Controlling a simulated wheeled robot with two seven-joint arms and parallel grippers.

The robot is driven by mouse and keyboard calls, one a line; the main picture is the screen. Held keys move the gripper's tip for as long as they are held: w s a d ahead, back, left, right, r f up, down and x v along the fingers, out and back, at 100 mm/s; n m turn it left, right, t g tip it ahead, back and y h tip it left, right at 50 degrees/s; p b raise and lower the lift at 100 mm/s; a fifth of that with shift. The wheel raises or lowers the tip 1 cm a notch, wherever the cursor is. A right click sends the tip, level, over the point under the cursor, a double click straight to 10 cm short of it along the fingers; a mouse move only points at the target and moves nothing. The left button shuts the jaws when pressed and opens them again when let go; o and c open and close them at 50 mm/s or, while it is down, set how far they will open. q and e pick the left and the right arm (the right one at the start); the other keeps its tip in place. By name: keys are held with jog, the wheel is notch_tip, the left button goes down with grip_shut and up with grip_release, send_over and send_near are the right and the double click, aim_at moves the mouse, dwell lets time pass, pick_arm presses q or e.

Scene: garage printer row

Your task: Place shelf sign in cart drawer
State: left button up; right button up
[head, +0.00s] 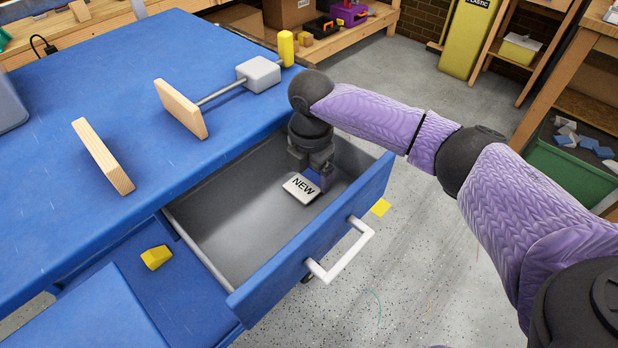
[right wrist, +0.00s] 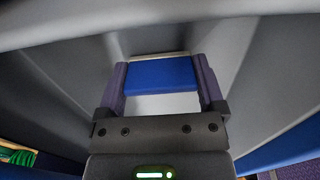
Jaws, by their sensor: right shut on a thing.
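The shelf sign (head: 301,188), a small white plate with black "NEW" lettering, is inside the open cart drawer (head: 230,235). My right gripper (head: 318,178) reaches down into the drawer's far right part and is shut on the sign. In the right wrist view, a blue face of the sign (right wrist: 160,75) lies between the two purple fingers (right wrist: 161,88). Whether the sign touches the drawer floor is hard to tell. The grey drawer is otherwise empty where I see it. My left gripper is not in view.
The blue cart top (head: 130,60) bears two wooden boards (head: 103,156) (head: 181,108), a grey block (head: 258,74) on a rod and a yellow cylinder (head: 286,48). A yellow block (head: 156,257) lies left of the drawer. A white handle (head: 340,255) sticks out in front.

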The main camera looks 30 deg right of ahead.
jog(key=shift+f, duration=0.2)
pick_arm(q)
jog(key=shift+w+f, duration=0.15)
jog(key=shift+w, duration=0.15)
pick_arm(e)
jog(key=shift+f, duration=0.15)
jog(key=o, duration=0.9)
notch_tip(320, 180, up, 12)
jog(key=p, duration=0.6)
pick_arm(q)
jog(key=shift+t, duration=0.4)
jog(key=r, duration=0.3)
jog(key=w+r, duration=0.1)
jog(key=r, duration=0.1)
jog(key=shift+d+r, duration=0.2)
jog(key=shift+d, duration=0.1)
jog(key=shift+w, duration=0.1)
